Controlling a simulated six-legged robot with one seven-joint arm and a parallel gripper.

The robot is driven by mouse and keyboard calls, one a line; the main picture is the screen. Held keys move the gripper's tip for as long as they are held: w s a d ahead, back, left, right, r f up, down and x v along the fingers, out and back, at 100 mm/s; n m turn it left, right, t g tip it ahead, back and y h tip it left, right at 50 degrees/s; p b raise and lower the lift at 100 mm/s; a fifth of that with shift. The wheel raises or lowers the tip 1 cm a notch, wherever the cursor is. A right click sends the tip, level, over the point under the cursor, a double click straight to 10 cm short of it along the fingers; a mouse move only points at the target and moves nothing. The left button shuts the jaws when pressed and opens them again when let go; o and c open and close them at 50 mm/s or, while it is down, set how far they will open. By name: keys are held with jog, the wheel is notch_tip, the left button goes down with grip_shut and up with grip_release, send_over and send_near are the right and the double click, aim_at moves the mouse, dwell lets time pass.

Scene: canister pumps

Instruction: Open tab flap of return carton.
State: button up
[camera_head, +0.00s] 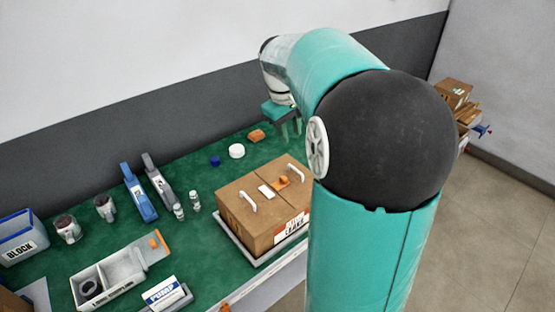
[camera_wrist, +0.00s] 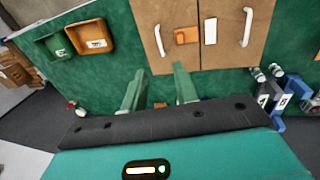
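The return carton (camera_head: 240,213) is a brown box with a red and white label on its front, standing in a pale tray on the green bench. Its top looks shut, with two white handles, an orange tab (camera_head: 283,182) and a white tab (camera_head: 266,190). In the wrist view the carton top (camera_wrist: 226,52) is at the upper middle, with the orange tab (camera_wrist: 186,35) left of the white tab (camera_wrist: 210,31). My gripper (camera_head: 291,129) is above the bench behind the carton. Its two fingers (camera_wrist: 159,70) are apart and empty, close to the carton's edge in the wrist view; the height gap is unclear.
A white cap (camera_head: 236,151), blue cap (camera_head: 214,161) and orange piece (camera_head: 256,135) lie behind the carton. Blue and grey tools (camera_head: 140,192), small bottles, jars and a grey tray (camera_head: 108,274) stand left. Green (camera_wrist: 59,45) and orange (camera_wrist: 95,37) bins show in the wrist view.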

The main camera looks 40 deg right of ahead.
send_near(297, 170)
jog(key=x, duration=0.7)
jog(key=shift+w+d+f, duration=0.1)
jog(key=shift+w+f, duration=0.05)
jog(key=shift+f, duration=0.05)
grip_shut()
